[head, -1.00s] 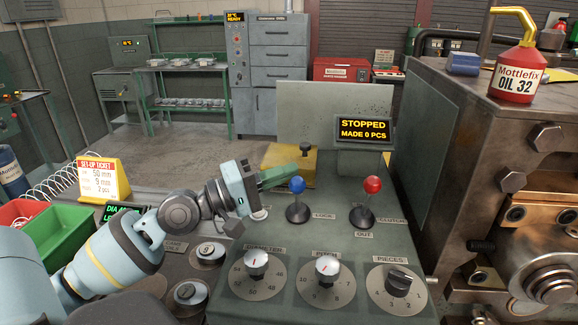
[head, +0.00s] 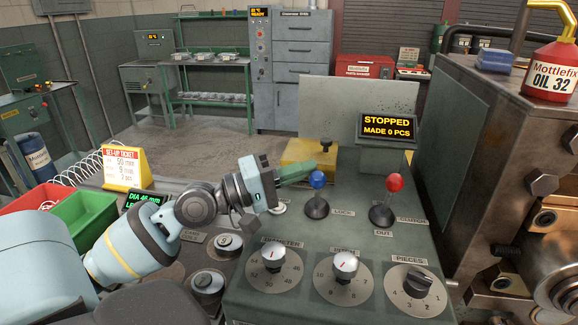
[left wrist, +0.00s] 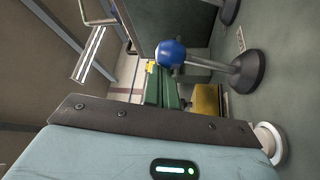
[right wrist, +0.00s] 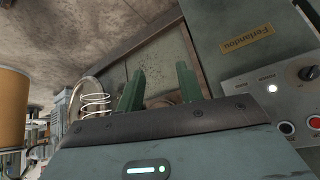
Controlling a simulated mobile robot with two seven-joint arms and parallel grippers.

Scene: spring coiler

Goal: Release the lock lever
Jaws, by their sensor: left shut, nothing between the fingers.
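The lock lever is the blue-knobbed lever (head: 317,179) on the green panel, beside the LOCK label. It stands about upright on a black round base. In the left wrist view its blue knob (left wrist: 171,53) and stem are in plain sight. My left gripper (head: 308,168) is shut and empty. Its green fingers point right, just behind and left of the knob in the head view. In the left wrist view the fingers (left wrist: 160,88) lie beside the knob; I cannot tell if they touch. My right gripper (right wrist: 158,86) is open and empty, away from the lever.
A red-knobbed lever (head: 394,183) stands right of the lock lever. Several dials, including the diameter dial (head: 272,256), sit in front. A yellow block (head: 308,153) with a black knob is behind. The display (head: 388,126) reads STOPPED, MADE 0 PCS. A large machine (head: 490,150) fills the right.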

